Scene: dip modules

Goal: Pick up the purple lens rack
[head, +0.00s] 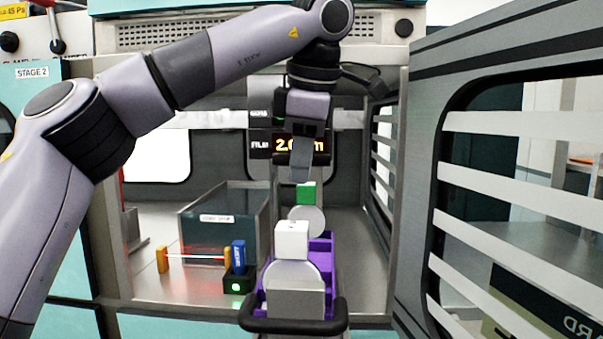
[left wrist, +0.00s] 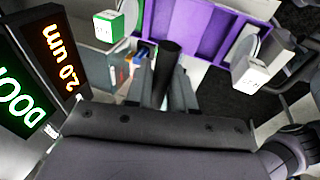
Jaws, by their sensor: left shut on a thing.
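The purple lens rack (head: 320,245) stands at the front of the bay in the head view, with round lenses in it. Its lenses carry a green-and-white cap (head: 307,193), a white cap (head: 292,239) and a pale grey cap (head: 297,302). The rack also shows from above in the left wrist view (left wrist: 190,35). My left gripper (head: 301,172) points down at the rack's far end, near the green cap. In the left wrist view its fingers (left wrist: 168,88) are closed around a dark upright part at the rack. Their exact contact is partly hidden. My right gripper is not in view.
A dark, clear-walled tank (head: 225,225) stands left of the rack. Orange posts with a red beam and a blue block (head: 238,255) stand before it. An open door (head: 430,200) bounds the right. A black bar (head: 293,326) crosses the rack's near end. A lit display (head: 300,145) hangs behind.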

